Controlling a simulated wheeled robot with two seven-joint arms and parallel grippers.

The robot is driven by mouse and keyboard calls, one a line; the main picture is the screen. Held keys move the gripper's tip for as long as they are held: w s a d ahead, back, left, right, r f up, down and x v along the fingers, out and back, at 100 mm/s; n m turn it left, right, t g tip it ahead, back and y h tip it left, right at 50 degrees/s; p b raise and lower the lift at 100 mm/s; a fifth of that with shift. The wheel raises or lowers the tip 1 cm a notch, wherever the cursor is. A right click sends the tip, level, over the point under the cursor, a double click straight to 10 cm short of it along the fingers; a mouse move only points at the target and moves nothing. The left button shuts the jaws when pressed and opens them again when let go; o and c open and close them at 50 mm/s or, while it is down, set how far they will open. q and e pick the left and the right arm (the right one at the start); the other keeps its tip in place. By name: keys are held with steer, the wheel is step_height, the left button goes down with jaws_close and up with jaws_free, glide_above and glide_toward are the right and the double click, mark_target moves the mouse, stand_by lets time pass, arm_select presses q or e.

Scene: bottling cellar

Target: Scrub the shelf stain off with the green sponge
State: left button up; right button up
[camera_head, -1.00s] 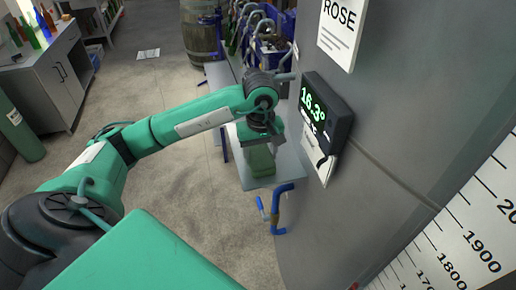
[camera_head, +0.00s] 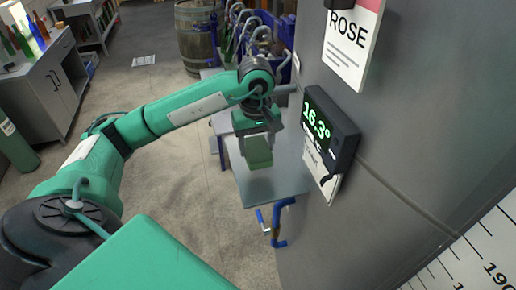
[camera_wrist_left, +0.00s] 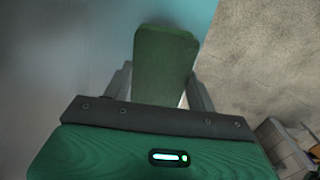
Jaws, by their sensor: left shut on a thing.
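My left gripper (camera_head: 256,136) is shut on the green sponge (camera_head: 259,155), which hangs below the jaws over the grey shelf (camera_head: 272,186). In the left wrist view the sponge (camera_wrist_left: 165,62) sticks out between the two grey fingers, with the pale shelf surface (camera_wrist_left: 75,60) to its left. I cannot tell whether the sponge touches the shelf. No stain can be made out on the part of the shelf that shows; the sponge and gripper hide some of it. My right gripper is out of view.
A grey tank wall with a temperature display (camera_head: 331,130) and a ROSE sign (camera_head: 350,40) stands close to the right of the shelf. A blue-handled valve (camera_head: 276,222) sits below the shelf's near edge. The floor to the left is open.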

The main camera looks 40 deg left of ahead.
arm_select(q)
steer(key=shift+a+r, duration=0.15)
steer(key=shift+r, duration=0.35)
steer(key=shift+w+a+r+p, duration=0.15)
steer(key=shift+r+p, duration=0.25)
steer(key=shift+r, duration=0.7)
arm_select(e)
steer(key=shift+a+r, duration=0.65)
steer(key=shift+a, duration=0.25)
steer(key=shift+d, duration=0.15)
